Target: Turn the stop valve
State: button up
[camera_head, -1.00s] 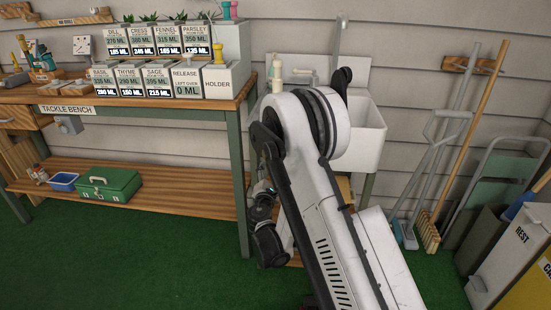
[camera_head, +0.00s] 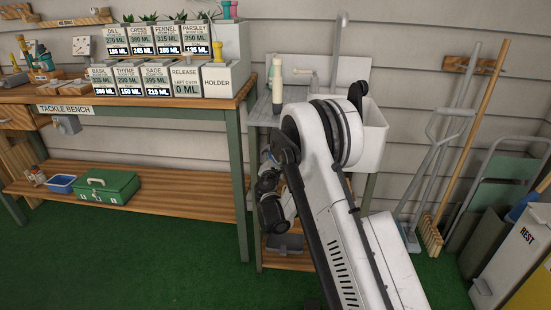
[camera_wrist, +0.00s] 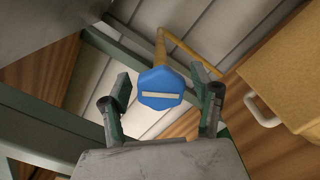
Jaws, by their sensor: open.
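The stop valve's blue knob (camera_wrist: 161,91) shows near the centre of the wrist view. It is many-sided with a pale bar lying almost level across its face. A yellow-brown pipe (camera_wrist: 183,46) runs behind it. My gripper (camera_wrist: 163,85) is open, with one finger to the left of the knob and one to the right. I see gaps on both sides and nothing held; the depth between fingertips and knob is hard to tell. In the head view I cannot make out the valve, and my arm covers much of the area under the sink (camera_head: 374,146).
Green metal struts (camera_wrist: 60,118) cross the left of the wrist view. A tan box (camera_wrist: 285,70) with a white handle is close on the right. In the head view, the tackle bench (camera_head: 170,102) stands left of my arm; a broom (camera_head: 462,140) leans at the right.

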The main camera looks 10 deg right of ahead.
jog(key=shift+c, duration=0.2)
jog(key=c, duration=1.2)
jog(key=shift+m, duration=0.3)
jog(key=shift+f+m, duration=0.1)
jog(key=shift+m, duration=2.6)
jog(key=o, duration=1.2)
jog(key=shift+o, duration=0.2)
jog(key=shift+s, duration=0.15)
